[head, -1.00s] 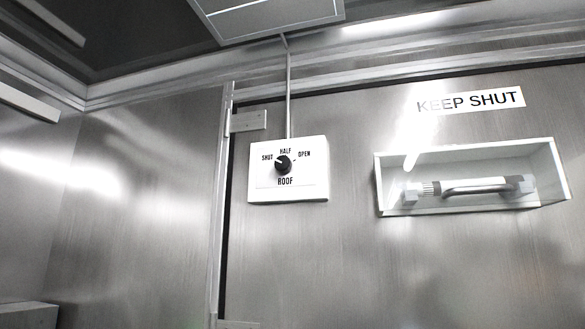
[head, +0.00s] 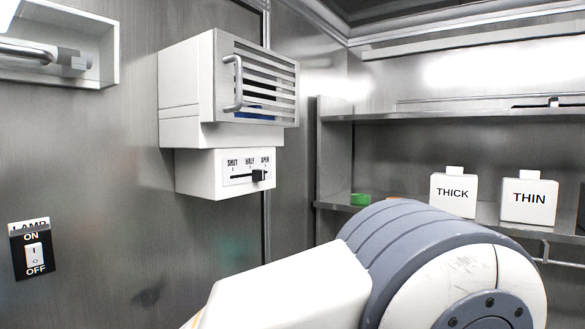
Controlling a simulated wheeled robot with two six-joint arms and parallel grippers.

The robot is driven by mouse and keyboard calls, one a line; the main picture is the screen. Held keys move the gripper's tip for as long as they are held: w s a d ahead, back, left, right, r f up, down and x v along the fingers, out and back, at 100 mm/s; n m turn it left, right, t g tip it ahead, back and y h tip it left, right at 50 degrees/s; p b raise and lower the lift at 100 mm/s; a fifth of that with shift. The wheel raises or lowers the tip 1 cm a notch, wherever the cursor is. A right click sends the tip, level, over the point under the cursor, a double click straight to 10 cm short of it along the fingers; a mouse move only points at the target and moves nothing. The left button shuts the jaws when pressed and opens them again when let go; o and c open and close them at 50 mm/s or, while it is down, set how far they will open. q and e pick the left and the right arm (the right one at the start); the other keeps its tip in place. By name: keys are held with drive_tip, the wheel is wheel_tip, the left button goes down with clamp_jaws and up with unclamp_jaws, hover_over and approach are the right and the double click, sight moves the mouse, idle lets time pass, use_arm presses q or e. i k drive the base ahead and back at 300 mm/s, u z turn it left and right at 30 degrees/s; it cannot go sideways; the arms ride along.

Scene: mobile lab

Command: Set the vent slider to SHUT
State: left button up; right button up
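The vent slider's black knob (head: 259,176) stands at the right end of its slot, under OPEN. The slot runs across a white label marked SHUT, HALF and OPEN from left to right, on the front of a white control box (head: 198,176). Directly above it is a white vent unit (head: 185,90) with a slatted grey front (head: 270,82) and a bar handle (head: 236,84). Something blue shows behind the slats. Neither gripper is in view. A thick white and grey link of my own arm fills the lower right of the picture.
A lamp switch (head: 34,254) marked ON and OFF is on the wall at left. A recessed handle box (head: 103,52) is at upper left. Shelves (head: 420,113) at right hold white containers marked THICK (head: 453,199) and THIN (head: 528,205), and a green object (head: 361,199).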

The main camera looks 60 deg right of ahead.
sight(258, 174)
drive_tip(key=z, duration=1.25)
